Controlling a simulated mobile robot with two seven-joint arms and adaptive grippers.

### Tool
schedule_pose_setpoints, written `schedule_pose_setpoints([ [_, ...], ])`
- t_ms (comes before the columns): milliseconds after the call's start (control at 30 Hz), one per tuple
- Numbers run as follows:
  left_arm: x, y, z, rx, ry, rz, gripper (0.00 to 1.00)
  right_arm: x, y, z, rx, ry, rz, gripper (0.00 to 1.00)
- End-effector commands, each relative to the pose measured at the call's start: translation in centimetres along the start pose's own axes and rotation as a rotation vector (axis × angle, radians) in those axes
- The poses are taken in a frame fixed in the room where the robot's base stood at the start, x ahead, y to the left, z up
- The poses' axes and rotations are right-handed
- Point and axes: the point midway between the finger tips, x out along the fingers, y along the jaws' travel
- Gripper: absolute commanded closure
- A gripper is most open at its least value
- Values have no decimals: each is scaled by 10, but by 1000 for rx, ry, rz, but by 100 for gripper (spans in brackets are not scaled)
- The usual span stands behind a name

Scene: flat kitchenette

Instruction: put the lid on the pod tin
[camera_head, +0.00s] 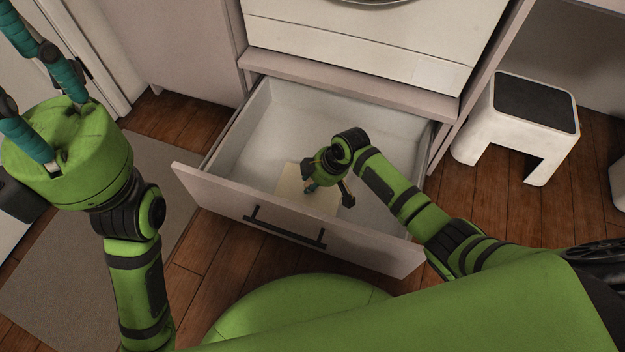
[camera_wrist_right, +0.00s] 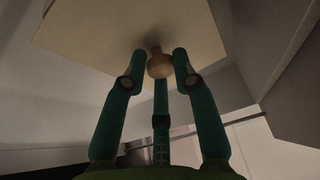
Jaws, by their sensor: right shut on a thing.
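The lid is a flat cream square (camera_head: 290,184) in the open drawer, partly covered by my right gripper in the head view. In the right wrist view the lid (camera_wrist_right: 92,32) has a round wooden knob (camera_wrist_right: 159,66). My right gripper (camera_head: 311,187) reaches down into the drawer, its teal fingers shut around the knob; they also show in the right wrist view (camera_wrist_right: 160,72). I cannot tell whether the lid rests on anything. I cannot make out the pod tin in either view. My left gripper (camera_head: 40,75) is raised at the upper left, its fingertips cut off.
The white drawer (camera_head: 268,117) is pulled out below a cabinet, with bare floor inside around the lid. Its front panel (camera_head: 375,248) has a dark handle (camera_head: 285,228). A white step stool (camera_head: 553,125) stands to the right. A grey mat (camera_head: 175,165) lies at the left.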

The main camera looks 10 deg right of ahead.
Motion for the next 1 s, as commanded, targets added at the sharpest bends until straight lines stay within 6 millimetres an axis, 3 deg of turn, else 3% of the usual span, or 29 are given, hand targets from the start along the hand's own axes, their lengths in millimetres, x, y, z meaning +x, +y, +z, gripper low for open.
schedule_pose_setpoints([
  [1000, 8, -1, 0, 0, 1, 0, 69, 0, -2, 2, 0, 0, 0, 100],
])
